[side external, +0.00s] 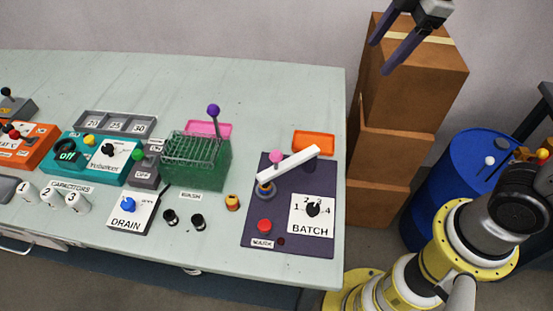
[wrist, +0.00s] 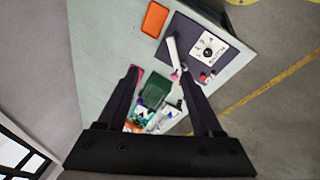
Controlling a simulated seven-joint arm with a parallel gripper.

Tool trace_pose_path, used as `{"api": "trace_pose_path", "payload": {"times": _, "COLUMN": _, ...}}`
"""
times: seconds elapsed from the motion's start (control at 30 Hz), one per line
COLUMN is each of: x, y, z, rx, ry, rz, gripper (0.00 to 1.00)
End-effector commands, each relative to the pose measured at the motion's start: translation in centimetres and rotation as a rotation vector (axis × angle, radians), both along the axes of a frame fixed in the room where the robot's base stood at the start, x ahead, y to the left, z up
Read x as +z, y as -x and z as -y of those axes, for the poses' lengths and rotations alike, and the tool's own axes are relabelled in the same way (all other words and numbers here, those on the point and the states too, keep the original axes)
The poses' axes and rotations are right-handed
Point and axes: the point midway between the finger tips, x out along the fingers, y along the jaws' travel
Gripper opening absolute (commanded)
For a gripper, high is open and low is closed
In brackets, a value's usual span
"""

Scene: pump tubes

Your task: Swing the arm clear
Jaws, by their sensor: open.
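A white swing arm (side external: 288,165) with a pink knob (side external: 276,157) lies diagonally over the upper part of the dark purple BATCH panel (side external: 261,213). Its lower left end is above a round post (side external: 265,191). The wrist view also shows the white arm (wrist: 172,50) and pink knob (wrist: 175,75). My gripper (side external: 380,57) is open and empty, high above the table's right edge and well apart from the arm. In the wrist view its two fingers (wrist: 159,73) are spread.
The panel carries a BATCH dial (side external: 312,209) and a red button (side external: 264,226). An orange tray (side external: 314,142) lies behind it. A green basket (side external: 205,177) with a purple-knobbed lever (side external: 213,111) stands left. Stacked boxes (side external: 400,110) and a blue barrel (side external: 440,200) stand right.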

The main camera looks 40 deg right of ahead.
Motion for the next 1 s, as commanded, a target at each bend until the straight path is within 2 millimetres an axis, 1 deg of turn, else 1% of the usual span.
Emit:
{"api": "trace_pose_path", "payload": {"times": 0.03, "x": -0.6, "y": -1.7, "z": -1.4, "rx": 0.077, "ry": 0.022, "rz": -0.03, "gripper": 0.67}}
{"api": "trace_pose_path", "payload": {"times": 0.1, "x": -1.5, "y": -3.7, "z": -3.1, "rx": 0.179, "ry": 0.05, "rz": -0.063, "gripper": 0.67}}
{"api": "trace_pose_path", "payload": {"times": 0.17, "x": -2.5, "y": -5.3, "z": -4.8, "rx": 0.26, "ry": 0.072, "rz": -0.092, "gripper": 0.67}}
{"api": "trace_pose_path", "payload": {"times": 0.2, "x": -3.4, "y": -6.3, "z": -6.0, "rx": 0.311, "ry": 0.085, "rz": -0.112, "gripper": 0.67}}
{"api": "trace_pose_path", "payload": {"times": 0.27, "x": -4.8, "y": -7.5, "z": -7.8, "rx": 0.379, "ry": 0.102, "rz": -0.145, "gripper": 0.67}}
{"api": "trace_pose_path", "payload": {"times": 0.3, "x": -5.9, "y": -8.3, "z": -9.0, "rx": 0.416, "ry": 0.112, "rz": -0.166, "gripper": 0.67}}
{"api": "trace_pose_path", "payload": {"times": 0.4, "x": -8.6, "y": -9.4, "z": -11.8, "rx": 0.478, "ry": 0.128, "rz": -0.217, "gripper": 0.67}}
{"api": "trace_pose_path", "payload": {"times": 0.5, "x": -11.1, "y": -9.8, "z": -13.8, "rx": 0.518, "ry": 0.142, "rz": -0.263, "gripper": 0.67}}
{"api": "trace_pose_path", "payload": {"times": 0.6, "x": -13.0, "y": -9.4, "z": -15.0, "rx": 0.544, "ry": 0.153, "rz": -0.303, "gripper": 0.67}}
{"api": "trace_pose_path", "payload": {"times": 0.7, "x": -14.1, "y": -9.0, "z": -15.7, "rx": 0.562, "ry": 0.161, "rz": -0.323, "gripper": 0.67}}
{"api": "trace_pose_path", "payload": {"times": 0.77, "x": -14.3, "y": -8.9, "z": -15.9, "rx": 0.566, "ry": 0.161, "rz": -0.322, "gripper": 0.67}}
{"api": "trace_pose_path", "payload": {"times": 0.87, "x": -15.4, "y": -8.9, "z": -15.8, "rx": 0.565, "ry": 0.162, "rz": -0.324, "gripper": 0.67}}
{"api": "trace_pose_path", "payload": {"times": 1.0, "x": -17.8, "y": -8.8, "z": -15.7, "rx": 0.564, "ry": 0.162, "rz": -0.326, "gripper": 0.67}}
